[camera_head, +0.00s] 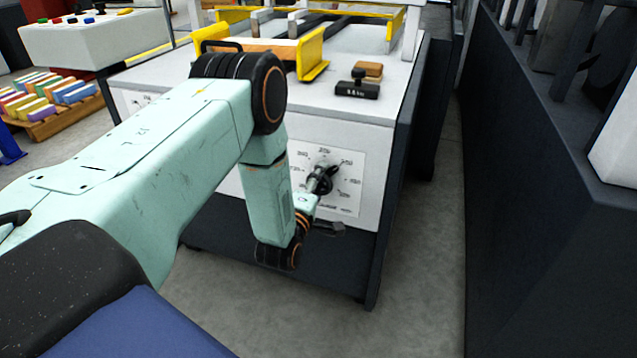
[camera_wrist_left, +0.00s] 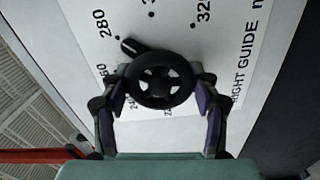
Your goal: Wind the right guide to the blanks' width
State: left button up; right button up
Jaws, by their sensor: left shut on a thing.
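The black spoked handwheel (camera_wrist_left: 157,86) stands on a white dial plate lettered "RIGHT GUIDE" (camera_wrist_left: 235,60). Its black pointer (camera_wrist_left: 133,46) aims up-left, close to the dot beside "280" in the wrist view. My left gripper (camera_wrist_left: 160,92) is shut on the handwheel, a finger at each side of its rim. In the head view the dial plate (camera_head: 348,190) is on the machine's white front, and my gripper partly hides the wheel. The yellow right guide (camera_head: 313,53) stands on the machine top, with a brown-orange piece to its left. My right gripper is out of view.
A black block with a small white label (camera_head: 357,88) and a brown block (camera_head: 369,69) are on the machine top. A dark machine (camera_head: 545,190) stands to the right across a clear floor aisle (camera_head: 430,240). A pallet of coloured stacks (camera_head: 55,115) is at far left.

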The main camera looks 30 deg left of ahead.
pick_arm(q)
jog(key=shift+a+r, duration=0.1)
jog(key=o, duration=1.2)
jog(key=shift+c, duration=0.2)
jog(key=shift+s, duration=0.1)
jog(key=v, duration=1.2)
jog(key=shift+w, duration=0.2)
jog(key=x, duration=1.2)
